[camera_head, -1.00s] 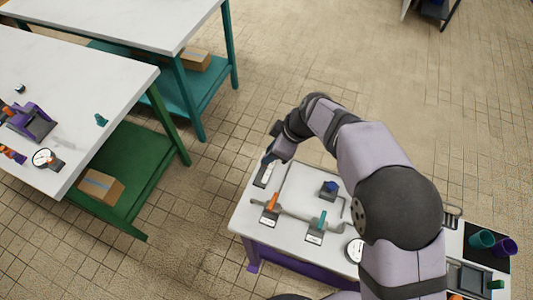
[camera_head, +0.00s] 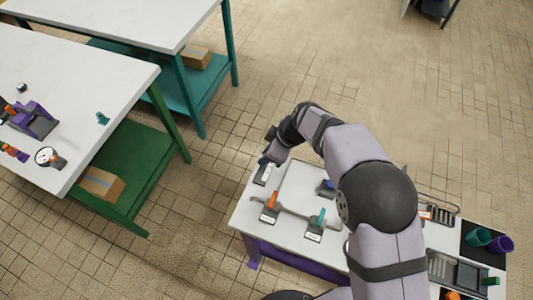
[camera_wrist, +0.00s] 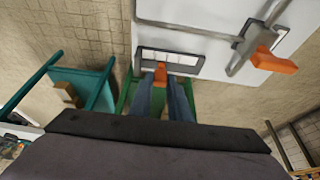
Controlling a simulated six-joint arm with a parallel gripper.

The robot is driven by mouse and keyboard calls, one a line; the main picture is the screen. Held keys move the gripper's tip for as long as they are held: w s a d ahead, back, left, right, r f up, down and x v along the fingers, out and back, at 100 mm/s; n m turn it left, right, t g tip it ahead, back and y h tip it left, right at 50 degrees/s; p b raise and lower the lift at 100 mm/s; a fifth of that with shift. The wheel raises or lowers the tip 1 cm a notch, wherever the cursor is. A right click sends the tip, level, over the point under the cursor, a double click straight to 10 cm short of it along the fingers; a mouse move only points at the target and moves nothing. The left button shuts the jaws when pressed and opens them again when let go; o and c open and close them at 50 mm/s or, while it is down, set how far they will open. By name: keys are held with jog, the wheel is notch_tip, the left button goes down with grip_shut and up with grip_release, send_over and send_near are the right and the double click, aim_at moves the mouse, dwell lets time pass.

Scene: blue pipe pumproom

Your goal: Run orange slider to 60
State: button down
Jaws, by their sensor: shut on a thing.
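The orange slider (camera_wrist: 160,70) shows in the wrist view at the lower edge of a pale framed scale plate (camera_wrist: 185,62). My gripper (camera_wrist: 161,82) has its two blue-grey fingers on either side of the slider and is shut on it. In the head view, my gripper (camera_head: 267,159) is at the far left corner of the white table, just above the scale plate (camera_head: 263,174). The slider itself is hidden there. The scale's marks and the slider's reading are too small to make out.
A pipe with an orange lever (camera_head: 271,201) and a teal lever (camera_head: 321,218) runs across the white table (camera_head: 250,215) near the plate. A blue knob (camera_head: 326,187) stands behind, partly covered by my arm. Teal (camera_head: 478,238) and purple (camera_head: 502,245) cups stand at right.

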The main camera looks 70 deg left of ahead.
jog(key=shift+s+d+f+b, duration=0.1)
jog(key=shift+s+d+b, duration=0.35)
jog(key=shift+b, duration=0.15)
jog(key=shift+s+d+b, duration=0.3)
jog(key=shift+s+d, duration=0.15)
jog(key=shift+d, duration=0.05)
jog(key=c, duration=1.9)
grip_release()
jog(key=shift+r, duration=0.2)
jog(key=shift+b+v, duration=1.1)
jog(key=shift+v, duration=2.6)
